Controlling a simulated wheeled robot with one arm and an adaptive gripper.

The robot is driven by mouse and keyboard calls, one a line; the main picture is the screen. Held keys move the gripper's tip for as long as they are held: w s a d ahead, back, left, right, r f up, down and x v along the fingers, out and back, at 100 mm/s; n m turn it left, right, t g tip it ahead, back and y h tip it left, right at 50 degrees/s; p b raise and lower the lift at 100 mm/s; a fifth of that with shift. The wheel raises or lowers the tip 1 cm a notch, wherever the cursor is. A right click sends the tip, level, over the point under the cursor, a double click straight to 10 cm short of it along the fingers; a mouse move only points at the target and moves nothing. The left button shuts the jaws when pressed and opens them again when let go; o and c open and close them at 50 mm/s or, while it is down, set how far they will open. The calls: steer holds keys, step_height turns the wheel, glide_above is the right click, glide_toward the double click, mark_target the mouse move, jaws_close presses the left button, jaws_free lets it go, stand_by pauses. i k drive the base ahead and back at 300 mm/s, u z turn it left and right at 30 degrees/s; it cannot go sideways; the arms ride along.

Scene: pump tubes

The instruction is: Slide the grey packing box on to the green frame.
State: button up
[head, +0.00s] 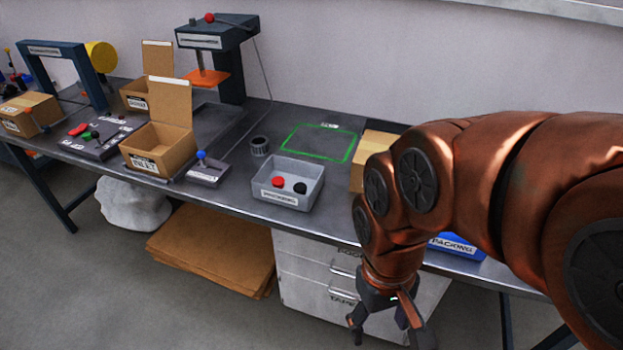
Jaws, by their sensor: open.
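The grey packing box (290,204) is an open-topped bin with a label on its front, standing on the table near the front edge. A red and a black round-topped piece show inside it. The green frame (288,140) is a green outline on the table top, behind and slightly right of the box, and apart from it. The area inside the frame is bare. My gripper (385,335) hangs low in front of the table, right of the box and below table height. Its fingers are spread and empty.
A dark ribbed cup (260,146) stands left of the frame. A cardboard box (373,150) stands right of it, partly hidden by my arm. A blue-knobbed lever unit (206,171) and open cartons (160,146) are to the left. White drawers (305,258) stand under the table.

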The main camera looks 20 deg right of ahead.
mark_target(294, 171)
steer(key=z, duration=0.05)
steer(key=k, duration=0.5)
steer(key=z, duration=0.85)
steer(key=i, duration=0.9)
steer(key=u, duration=2.7)
